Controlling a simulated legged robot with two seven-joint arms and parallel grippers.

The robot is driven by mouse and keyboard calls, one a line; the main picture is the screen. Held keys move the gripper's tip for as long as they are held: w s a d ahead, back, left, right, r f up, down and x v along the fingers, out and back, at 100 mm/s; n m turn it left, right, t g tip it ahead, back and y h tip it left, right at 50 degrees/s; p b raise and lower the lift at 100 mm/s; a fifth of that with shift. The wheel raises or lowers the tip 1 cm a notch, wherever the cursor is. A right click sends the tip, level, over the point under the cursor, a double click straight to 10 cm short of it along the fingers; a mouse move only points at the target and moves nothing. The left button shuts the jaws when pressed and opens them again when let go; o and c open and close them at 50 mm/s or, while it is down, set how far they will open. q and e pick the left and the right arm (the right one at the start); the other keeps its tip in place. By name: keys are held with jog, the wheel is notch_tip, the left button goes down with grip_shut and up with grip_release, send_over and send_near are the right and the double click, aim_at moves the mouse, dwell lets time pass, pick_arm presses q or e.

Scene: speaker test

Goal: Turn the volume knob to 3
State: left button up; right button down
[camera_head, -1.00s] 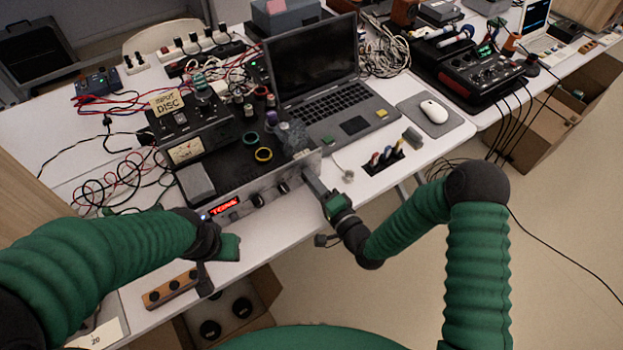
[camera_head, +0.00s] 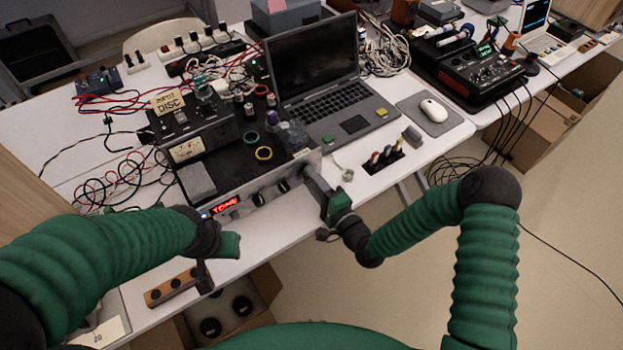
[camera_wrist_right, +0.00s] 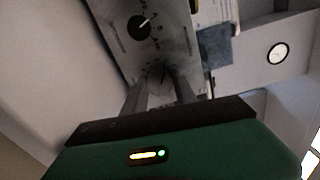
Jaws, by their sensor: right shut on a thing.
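The amplifier has a silver front panel (camera_head: 270,197) with a red lit display (camera_head: 227,204) and dark knobs (camera_head: 258,199) on it. My right gripper (camera_head: 309,170) is at the right end of this panel in the head view. In the right wrist view its two fingers (camera_wrist_right: 157,85) are shut on a knob (camera_wrist_right: 160,72), mostly hidden between them. I cannot read its setting. A dark neighbouring knob (camera_wrist_right: 140,27) with a white pointer line is clear of the fingers. My left gripper (camera_head: 206,274) hangs near the table's front edge, apart from the panel; its jaws are unclear.
A laptop (camera_head: 330,100) stands behind the amplifier. A mouse (camera_head: 434,111) lies on a grey pad to the right. A wooden block with black knobs (camera_head: 171,287) lies at the front left edge. Loose cables cover the left table. A cardboard box (camera_head: 262,290) stands below.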

jog(key=c, duration=1)
grip_release()
jog(key=shift+d+f, duration=0.15)
jog(key=shift+f, duration=0.1)
jog(key=shift+c, duration=0.2)
jog(key=shift+o, duration=0.2)
jog(key=shift+r, duration=0.1)
jog(key=v, duration=1.6)
jog(key=shift+s+d, duration=0.25)
jog(key=shift+s, duration=0.05)
